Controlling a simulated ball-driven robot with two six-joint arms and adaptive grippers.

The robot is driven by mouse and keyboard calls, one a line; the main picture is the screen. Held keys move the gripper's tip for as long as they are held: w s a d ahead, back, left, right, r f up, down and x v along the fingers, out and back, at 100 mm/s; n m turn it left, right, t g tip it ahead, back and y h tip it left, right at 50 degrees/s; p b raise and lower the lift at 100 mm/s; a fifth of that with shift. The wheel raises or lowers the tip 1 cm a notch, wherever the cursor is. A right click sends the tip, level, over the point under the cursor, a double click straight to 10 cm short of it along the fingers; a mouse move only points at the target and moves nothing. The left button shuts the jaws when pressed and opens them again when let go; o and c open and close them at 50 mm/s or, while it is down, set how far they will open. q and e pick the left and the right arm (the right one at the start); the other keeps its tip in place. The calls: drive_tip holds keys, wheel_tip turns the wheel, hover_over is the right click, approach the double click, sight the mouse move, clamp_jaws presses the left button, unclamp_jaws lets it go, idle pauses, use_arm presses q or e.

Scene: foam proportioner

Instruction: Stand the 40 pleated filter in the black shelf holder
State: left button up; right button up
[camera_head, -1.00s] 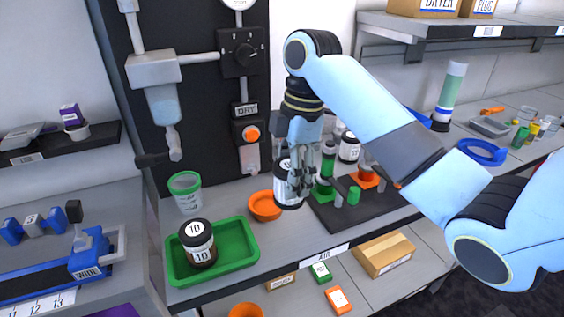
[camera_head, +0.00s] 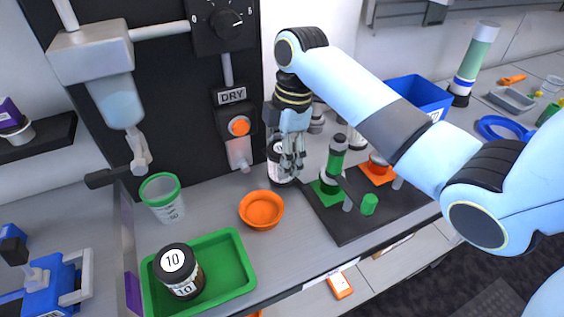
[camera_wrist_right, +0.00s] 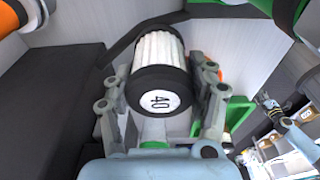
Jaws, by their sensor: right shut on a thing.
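The 40 pleated filter (camera_wrist_right: 158,72) is a white pleated cylinder with a black end cap marked 40, seen in the right wrist view between the fingers. My right gripper (camera_wrist_right: 160,105) is shut on it. In the head view the right gripper (camera_head: 290,164) points down at the back of the counter, partly hiding the filter (camera_head: 273,166). I cannot tell whether the filter touches the counter. A black wall shelf (camera_head: 45,143) at the left carries a small pale cup-like piece (camera_head: 18,133) with a purple box (camera_head: 8,112); whether this is the holder is unclear. My left gripper is out of view.
A green tray (camera_head: 245,262) holds a black-lidded jar marked 10 (camera_head: 178,272). An orange dish (camera_head: 262,210) and a green-rimmed cup (camera_head: 162,198) stand behind it. A dark board (camera_head: 350,230) with green and orange fittings lies right of the gripper. The DRY panel stands behind.

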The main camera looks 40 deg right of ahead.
drive_tip(key=shift+f, duration=1.1)
drive_tip(key=shift+f, duration=0.1)
drive_tip(key=o, duration=1.3)
